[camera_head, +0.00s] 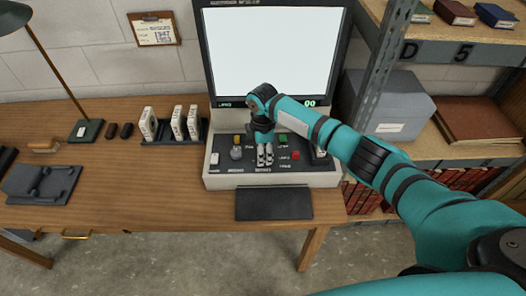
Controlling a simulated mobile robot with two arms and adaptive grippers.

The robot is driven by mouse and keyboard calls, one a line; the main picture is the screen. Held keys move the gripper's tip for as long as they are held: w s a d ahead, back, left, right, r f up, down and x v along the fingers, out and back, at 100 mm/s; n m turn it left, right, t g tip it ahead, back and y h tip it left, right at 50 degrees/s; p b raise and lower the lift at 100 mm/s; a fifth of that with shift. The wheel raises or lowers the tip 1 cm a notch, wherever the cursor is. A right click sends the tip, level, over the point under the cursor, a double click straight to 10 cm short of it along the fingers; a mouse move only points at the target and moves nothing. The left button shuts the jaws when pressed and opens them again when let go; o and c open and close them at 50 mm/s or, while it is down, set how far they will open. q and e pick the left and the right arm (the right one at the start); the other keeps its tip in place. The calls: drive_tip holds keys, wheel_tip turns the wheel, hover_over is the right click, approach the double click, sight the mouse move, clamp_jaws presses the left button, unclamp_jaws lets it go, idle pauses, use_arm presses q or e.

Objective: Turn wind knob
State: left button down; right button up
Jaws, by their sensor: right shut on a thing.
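A beige microfilm-type reader with a bright white screen (272,50) stands on the wooden desk. Its sloped control panel (212,182) carries a round grey knob (236,153), a yellow button (238,139), a green button (283,138) and a red button (296,155). My right gripper (265,160) points down at the middle of the panel, just right of the grey knob. It is shut on a knob there, which the fingers mostly hide. The small panel labels are too blurred to read surely. My left gripper is not in view.
A dark flat pad (273,203) lies in front of the panel. A black rack with several white boxes (177,124) stands left of the reader. A metal shelf with a grey box (388,107) is close on the right.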

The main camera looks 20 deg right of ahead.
drive_tip(key=shift+c, duration=0.2)
drive_tip(key=shift+r+m+p, duration=0.2)
drive_tip(key=shift+m+p, duration=1.15)
drive_tip(key=shift+m, duration=0.15)
drive_tip(key=m+p, duration=0.3)
drive_tip(key=m, duration=0.2)
drive_tip(key=m+p, duration=0.2)
drive_tip(key=m, duration=0.3)
drive_tip(key=shift+p, duration=0.3)
drive_tip(key=m+p, duration=0.1)
drive_tip(key=m, duration=0.3)
drive_tip(key=shift+f+m, duration=0.15)
drive_tip(key=shift+m, duration=0.15)
drive_tip(key=o, duration=1.2)
drive_tip(key=shift+c, duration=0.2)
